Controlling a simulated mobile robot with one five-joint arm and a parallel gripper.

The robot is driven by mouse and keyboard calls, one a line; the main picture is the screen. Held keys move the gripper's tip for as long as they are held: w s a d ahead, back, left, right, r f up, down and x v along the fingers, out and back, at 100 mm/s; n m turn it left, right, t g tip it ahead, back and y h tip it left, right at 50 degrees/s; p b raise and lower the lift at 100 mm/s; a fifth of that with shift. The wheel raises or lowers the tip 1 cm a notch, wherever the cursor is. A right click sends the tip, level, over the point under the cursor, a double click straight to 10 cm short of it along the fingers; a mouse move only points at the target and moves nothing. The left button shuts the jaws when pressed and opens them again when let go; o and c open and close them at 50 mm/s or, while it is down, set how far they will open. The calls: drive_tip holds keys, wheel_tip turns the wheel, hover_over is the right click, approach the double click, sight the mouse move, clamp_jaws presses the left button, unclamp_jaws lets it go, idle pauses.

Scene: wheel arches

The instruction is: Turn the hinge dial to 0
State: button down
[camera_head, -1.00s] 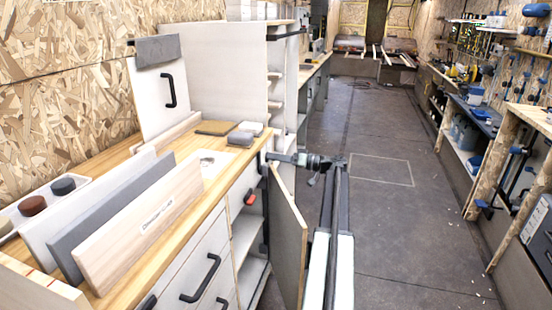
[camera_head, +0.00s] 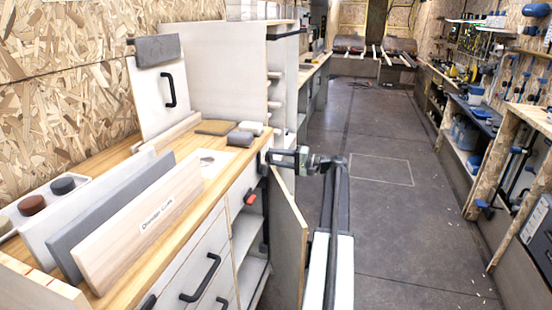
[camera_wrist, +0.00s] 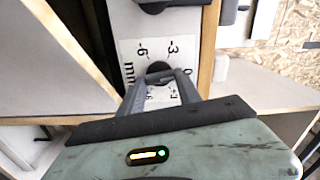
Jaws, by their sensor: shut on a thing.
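The hinge dial is a black round knob (camera_wrist: 159,69) on a white scale plate (camera_wrist: 129,48), in the wrist view. The plate carries "-6", "-3", "mm" and, at its right edge, a partly covered "0". My gripper (camera_wrist: 161,78) has its two grey fingers closed on the knob, from below in the picture. The fingers hide part of the scale, and I cannot tell which mark the dial points to. In the head view my gripper (camera_head: 270,157) reaches left to the upper front of the cabinet, above the open door (camera_head: 289,232); the dial is hidden there.
The wooden worktop (camera_head: 218,178) holds upright boards, one labelled (camera_head: 150,222), and a tray with round pucks (camera_head: 62,186). Black-handled drawers (camera_head: 190,270) lie below. A red knob (camera_head: 250,198) sits inside the open cabinet.

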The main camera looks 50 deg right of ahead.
drive_tip(key=shift+d+m, duration=0.1)
drive_tip(key=shift+m, duration=0.9)
drive_tip(key=c, duration=0.8)
unclamp_jaws()
drive_tip(key=shift+w, duration=0.1)
drive_tip(key=shift+c, duration=0.2)
drive_tip(key=v, duration=0.8)
